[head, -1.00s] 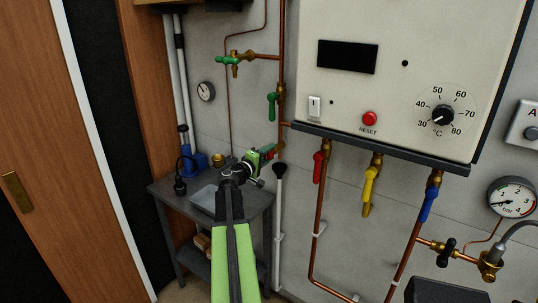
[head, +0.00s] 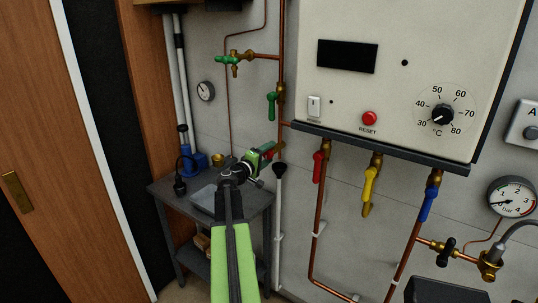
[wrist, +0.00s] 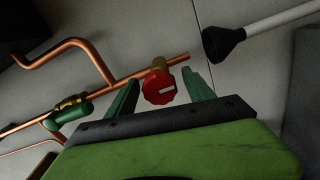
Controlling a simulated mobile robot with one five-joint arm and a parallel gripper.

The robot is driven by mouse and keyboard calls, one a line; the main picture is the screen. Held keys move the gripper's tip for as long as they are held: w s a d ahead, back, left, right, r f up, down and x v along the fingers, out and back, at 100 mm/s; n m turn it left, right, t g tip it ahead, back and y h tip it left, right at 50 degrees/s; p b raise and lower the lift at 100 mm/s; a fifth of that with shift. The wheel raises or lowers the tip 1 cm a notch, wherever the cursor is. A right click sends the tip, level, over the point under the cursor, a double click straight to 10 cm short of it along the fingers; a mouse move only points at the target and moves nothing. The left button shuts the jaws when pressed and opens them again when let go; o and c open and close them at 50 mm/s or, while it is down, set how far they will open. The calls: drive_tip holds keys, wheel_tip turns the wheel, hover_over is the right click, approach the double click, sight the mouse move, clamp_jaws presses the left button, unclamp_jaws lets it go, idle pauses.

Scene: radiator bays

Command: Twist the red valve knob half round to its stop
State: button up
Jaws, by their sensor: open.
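The red valve knob (wrist: 158,88) has a pale mark on its face and a brass collar behind it on a copper pipe. In the wrist view it shows between the two green fingers of my gripper (wrist: 162,77). The gripper is open, with a visible gap on each side of the knob. I cannot tell whether the fingertips reach as far as the knob in depth. In the head view my gripper (head: 269,151) is at the wall pipe left of the boiler, where the knob is mostly hidden by it.
A green-handled valve (wrist: 74,112) sits on the pipe to the left in the wrist view. A black-ended white pole (wrist: 226,43) is close on the right. In the head view, a small grey table (head: 257,200) stands below my arm, and red (head: 317,167) and yellow (head: 369,184) levers hang under the boiler.

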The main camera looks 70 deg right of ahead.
drive_tip(key=v, duration=1.7)
drive_tip(key=shift+w+a, duration=0.15)
